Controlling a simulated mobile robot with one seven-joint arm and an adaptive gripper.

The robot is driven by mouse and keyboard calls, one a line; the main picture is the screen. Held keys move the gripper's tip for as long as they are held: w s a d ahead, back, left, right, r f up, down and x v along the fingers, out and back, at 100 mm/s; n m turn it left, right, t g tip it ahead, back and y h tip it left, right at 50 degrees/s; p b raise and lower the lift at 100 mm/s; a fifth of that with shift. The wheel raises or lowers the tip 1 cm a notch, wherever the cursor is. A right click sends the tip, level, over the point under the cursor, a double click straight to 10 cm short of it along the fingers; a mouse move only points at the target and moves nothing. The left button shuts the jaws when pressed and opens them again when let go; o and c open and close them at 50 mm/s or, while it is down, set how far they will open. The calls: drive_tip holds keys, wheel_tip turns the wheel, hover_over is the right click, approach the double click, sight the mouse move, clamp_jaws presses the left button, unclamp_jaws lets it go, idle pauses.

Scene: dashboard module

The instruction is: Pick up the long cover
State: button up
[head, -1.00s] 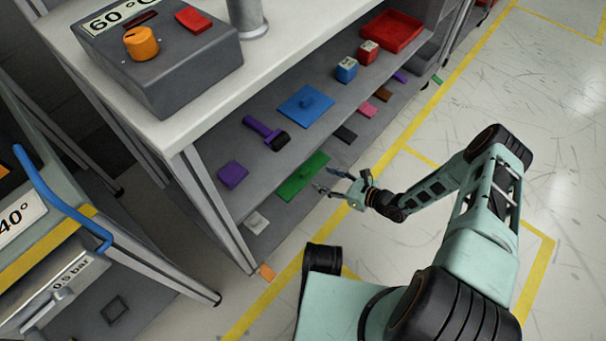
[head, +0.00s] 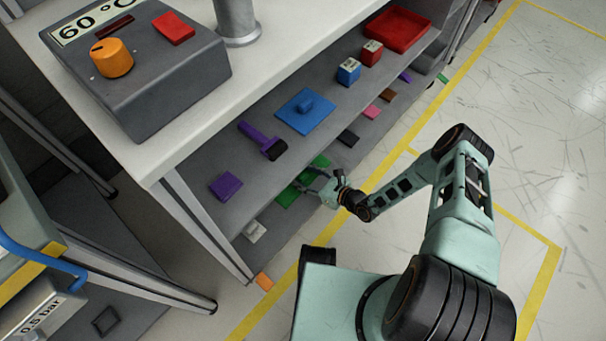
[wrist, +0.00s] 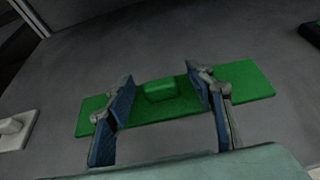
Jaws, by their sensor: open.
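The long cover is a flat green rectangle with a raised green block as a handle in its middle. It lies on the lower shelf. In the wrist view the long cover (wrist: 247,79) runs across the middle, with its handle (wrist: 160,91) between the open fingers. My gripper (wrist: 160,100) has its two blue finger pads on either side of the handle, apart from it. In the head view my gripper (head: 312,180) is over the cover (head: 288,196), which is partly hidden by the upper shelf and the gripper.
The upper shelf (head: 240,208) overhangs close by, holding a purple block (head: 226,186), a purple-handled tool (head: 262,141) and a blue cover (head: 306,114). On the lower shelf, a white piece (head: 254,231) and a dark piece (head: 348,138) flank the cover.

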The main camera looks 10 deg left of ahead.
sight(304, 176)
drive_tip(key=shift+w+a+f, duration=0.1)
drive_tip(key=shift+a, duration=0.15)
drive_tip(key=shift+c, duration=0.3)
drive_tip(key=c, duration=1.2)
wheel_tip(304, 176, up, 10)
drive_tip(key=p, duration=0.4)
drive_tip(key=shift+f+p, duration=0.15)
drive_tip(key=shift+p, duration=0.25)
drive_tip(key=shift+d, duration=0.15)
